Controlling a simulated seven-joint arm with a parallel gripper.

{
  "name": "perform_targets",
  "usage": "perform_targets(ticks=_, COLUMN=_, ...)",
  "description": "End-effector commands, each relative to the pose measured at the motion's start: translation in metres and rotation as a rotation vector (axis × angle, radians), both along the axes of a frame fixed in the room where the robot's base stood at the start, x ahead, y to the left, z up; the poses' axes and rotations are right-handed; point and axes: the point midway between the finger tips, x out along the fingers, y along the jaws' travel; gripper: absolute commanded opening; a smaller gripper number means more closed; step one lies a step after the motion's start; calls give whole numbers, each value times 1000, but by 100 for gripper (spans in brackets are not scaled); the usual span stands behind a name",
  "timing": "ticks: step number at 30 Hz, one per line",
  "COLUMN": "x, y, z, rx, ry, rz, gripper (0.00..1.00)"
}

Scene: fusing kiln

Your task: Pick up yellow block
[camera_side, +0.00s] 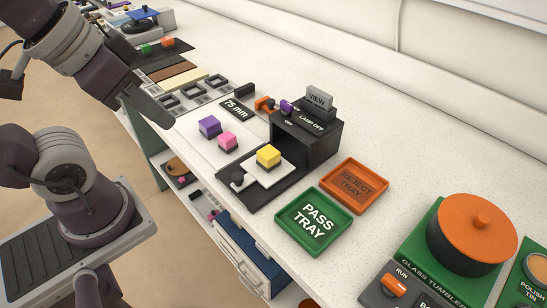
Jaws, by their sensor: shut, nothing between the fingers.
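The yellow block (268,156) sits on a white plate (284,172) in front of the open black box marked LAMP OFF (318,150). My gripper (166,122) is at the upper left, above the bench's front edge. It is shut and empty, well to the left of the yellow block and apart from it. A purple block (209,126) and a pink block (228,142) stand on a white sheet between my gripper and the yellow block.
A green PASS TRAY (343,223) and an orange REJECT TRAY (381,187) lie right of the box, both without blocks. A glass tumbler with an orange lid (465,250) stands at the right. The back of the white bench (410,130) is clear.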

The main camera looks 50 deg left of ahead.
Motion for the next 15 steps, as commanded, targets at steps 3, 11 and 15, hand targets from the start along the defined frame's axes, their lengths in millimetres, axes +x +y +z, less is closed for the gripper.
perform_targets(ticks=3, x=0, y=0, z=0, rx=0, ry=0, rz=0, gripper=0)
perform_targets(ticks=11, x=0, y=0, z=0, rx=0, ry=0, rz=0, gripper=0)
perform_targets(ticks=15, x=0, y=0, z=0, rx=0, ry=0, rz=0, gripper=4)
